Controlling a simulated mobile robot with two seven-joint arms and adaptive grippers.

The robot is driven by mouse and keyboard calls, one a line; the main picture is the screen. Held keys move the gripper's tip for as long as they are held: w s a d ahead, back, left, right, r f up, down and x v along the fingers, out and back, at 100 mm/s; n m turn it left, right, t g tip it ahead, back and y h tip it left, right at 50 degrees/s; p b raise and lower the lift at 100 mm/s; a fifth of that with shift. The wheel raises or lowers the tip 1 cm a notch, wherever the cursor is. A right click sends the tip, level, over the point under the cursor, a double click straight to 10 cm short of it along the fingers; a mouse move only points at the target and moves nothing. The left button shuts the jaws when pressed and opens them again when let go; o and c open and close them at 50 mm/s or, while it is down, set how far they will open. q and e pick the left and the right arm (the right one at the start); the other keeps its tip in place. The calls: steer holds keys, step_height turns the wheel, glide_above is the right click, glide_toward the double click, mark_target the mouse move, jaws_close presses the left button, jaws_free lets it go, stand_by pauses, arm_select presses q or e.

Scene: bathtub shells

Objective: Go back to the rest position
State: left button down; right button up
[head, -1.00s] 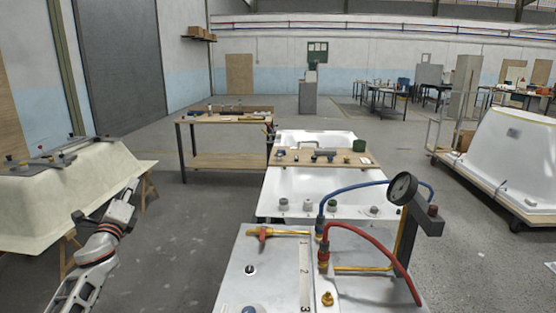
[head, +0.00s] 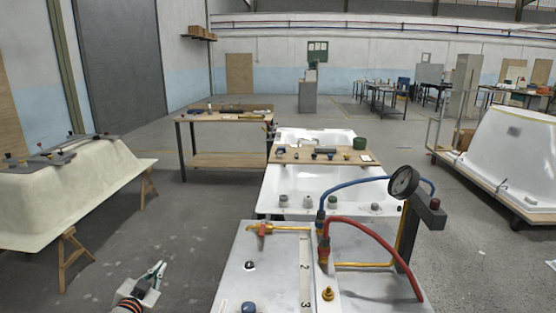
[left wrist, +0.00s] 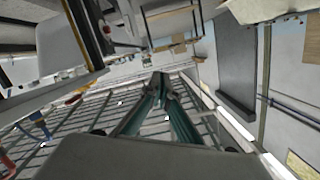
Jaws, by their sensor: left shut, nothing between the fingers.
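My left gripper (head: 155,273) is low in the head view, left of the white bench and above the grey floor. Its fingers are together with nothing between them. In the left wrist view its fingertips (left wrist: 160,84) meet in the middle of the picture, pointing toward the room's far structure. It touches nothing that I can see. My right gripper is not in the head view.
The white bench (head: 236,285) with the gauge (head: 404,182), red hose (head: 385,240) and blue hose (head: 345,186) stands right of my left gripper. A cream tub shell (head: 70,190) on trestles stands at left. Bare floor (head: 185,215) lies between them.

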arm_select(q)
steer(key=s+d+f+g+h+b, duration=0.1)
steer(key=s+d+f, duration=0.3)
steer(key=s+f, duration=0.4)
steer(key=s+d+f+g+h+b, duration=0.1)
steer(key=s+d+f+g, duration=0.1)
steer(key=s+d+f, duration=0.6)
steer(key=s+f, duration=0.2)
steer(key=s, duration=0.4)
steer(key=s+d+f+g+b, duration=0.1)
steer(key=s+d+f, duration=0.1)
steer(key=s, duration=0.6)
steer(key=s+d+f+g+b, duration=0.1)
steer(key=s+f, duration=0.4)
steer(key=s, duration=0.3)
steer(key=shift+d+n+h, duration=0.3)
steer(key=shift+d+n, duration=0.1)
